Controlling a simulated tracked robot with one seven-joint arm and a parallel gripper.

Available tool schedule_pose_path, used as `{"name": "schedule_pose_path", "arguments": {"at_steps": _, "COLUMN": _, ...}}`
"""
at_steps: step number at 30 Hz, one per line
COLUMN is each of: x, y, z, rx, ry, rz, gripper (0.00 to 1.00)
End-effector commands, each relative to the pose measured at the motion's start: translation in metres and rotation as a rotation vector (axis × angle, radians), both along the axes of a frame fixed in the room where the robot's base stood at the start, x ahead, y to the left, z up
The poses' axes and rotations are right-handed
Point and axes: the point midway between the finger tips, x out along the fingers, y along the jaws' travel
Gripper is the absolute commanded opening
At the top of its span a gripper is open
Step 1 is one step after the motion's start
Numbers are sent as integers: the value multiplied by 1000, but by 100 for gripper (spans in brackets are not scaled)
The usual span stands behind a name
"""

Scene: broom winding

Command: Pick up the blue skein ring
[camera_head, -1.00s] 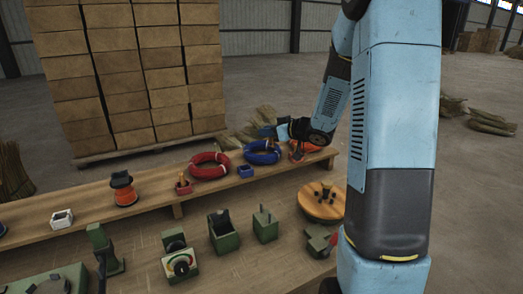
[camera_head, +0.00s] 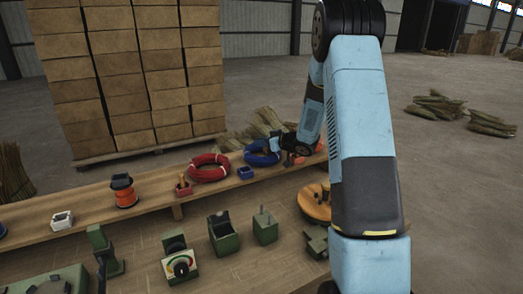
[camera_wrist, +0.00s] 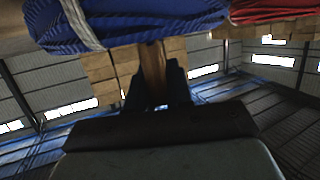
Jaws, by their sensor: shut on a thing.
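The blue skein ring (camera_head: 262,156) is on the wooden shelf, right of the red skein ring (camera_head: 209,168). My gripper (camera_head: 276,142) is at the ring's upper right side, shut on it; the arm partly covers the contact. In the wrist view, the blue skein ring (camera_wrist: 130,25) spans the top, a pale tie around its strands, just beyond the fingertips of my dark gripper (camera_wrist: 155,78). A brown strip shows between the fingers. The red skein ring (camera_wrist: 270,10) is at the upper right there.
A small blue box (camera_head: 245,172) and a small red box (camera_head: 184,189) stand on the shelf (camera_head: 150,203). An orange spool (camera_head: 124,192) is further left. Green fixtures (camera_head: 223,236) and a round wooden disc (camera_head: 314,205) occupy the lower table. Stacked cartons (camera_head: 130,70) stand behind.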

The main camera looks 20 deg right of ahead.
Motion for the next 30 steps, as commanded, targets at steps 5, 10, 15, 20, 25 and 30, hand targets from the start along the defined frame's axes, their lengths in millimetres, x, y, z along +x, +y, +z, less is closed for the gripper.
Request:
{"name": "schedule_pose_path", "arguments": {"at_steps": 5, "x": 0, "y": 0, "z": -25, "rx": 1, "ry": 3, "rz": 0, "gripper": 0}}
{"name": "schedule_pose_path", "arguments": {"at_steps": 10, "x": 0, "y": 0, "z": -31, "rx": 0, "ry": 0, "rz": 0, "gripper": 0}}
{"name": "schedule_pose_path", "arguments": {"at_steps": 15, "x": 0, "y": 1, "z": -31, "rx": 0, "ry": 0, "rz": 1, "gripper": 0}}
{"name": "schedule_pose_path", "arguments": {"at_steps": 20, "x": 0, "y": 1, "z": -32, "rx": 0, "ry": 0, "rz": 1, "gripper": 28}}
{"name": "schedule_pose_path", "arguments": {"at_steps": 25, "x": 0, "y": 1, "z": -32, "rx": 0, "ry": 0, "rz": 2, "gripper": 44}}
{"name": "schedule_pose_path", "arguments": {"at_steps": 30, "x": 0, "y": 2, "z": -32, "rx": 0, "ry": 0, "rz": 2, "gripper": 46}}
